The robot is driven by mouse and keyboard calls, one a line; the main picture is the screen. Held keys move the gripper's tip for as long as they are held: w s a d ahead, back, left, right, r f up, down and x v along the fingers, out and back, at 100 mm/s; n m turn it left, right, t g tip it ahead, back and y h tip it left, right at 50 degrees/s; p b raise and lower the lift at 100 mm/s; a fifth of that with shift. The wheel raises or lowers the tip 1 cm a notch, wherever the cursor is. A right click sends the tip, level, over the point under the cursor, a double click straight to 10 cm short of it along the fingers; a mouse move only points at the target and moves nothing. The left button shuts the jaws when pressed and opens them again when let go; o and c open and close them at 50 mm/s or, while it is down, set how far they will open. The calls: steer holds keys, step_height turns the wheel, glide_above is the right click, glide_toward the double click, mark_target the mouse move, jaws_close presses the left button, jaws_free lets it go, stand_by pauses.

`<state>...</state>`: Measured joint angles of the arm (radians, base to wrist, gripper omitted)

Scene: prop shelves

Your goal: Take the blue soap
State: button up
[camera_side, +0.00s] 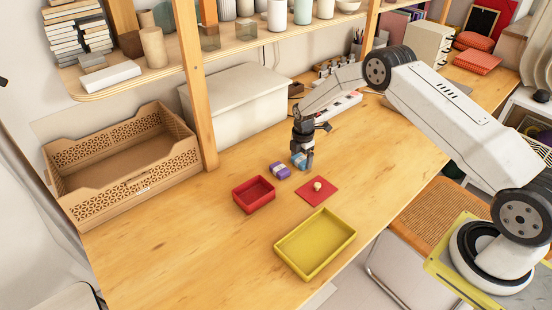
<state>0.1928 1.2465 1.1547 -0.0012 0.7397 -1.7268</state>
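The blue soap (298,161) is a small light-blue block on the wooden table, partly hidden by my gripper. My gripper (303,165) points straight down at it, with its fingers at the soap's height. The fingers are dark and small in this view. I cannot tell whether they are closed on the soap or only around or beside it. I cannot see any gap between the soap and the table.
A purple and white block (280,170) lies just left of the soap. A red tray (262,204), a yellow tray (315,244) and a red mat (313,200) bearing a cream knob (317,186) are nearer. A shelf post (197,90) stands left. The table's left front is clear.

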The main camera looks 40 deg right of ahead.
mark_target(302, 160)
steer(key=c, duration=0.4)
steer(key=shift+c, duration=0.2)
steer(key=shift+r, duration=0.15)
steer(key=shift+r, duration=1.4)
steer(key=shift+s+r, duration=0.2)
steer(key=shift+r, duration=0.1)
steer(key=s+a+r, duration=0.2)
steer(key=s+r, duration=0.7)
steer(key=s, duration=0.4)
steer(key=shift+s+a+r, duration=0.15)
steer(key=shift+s, duration=0.05)
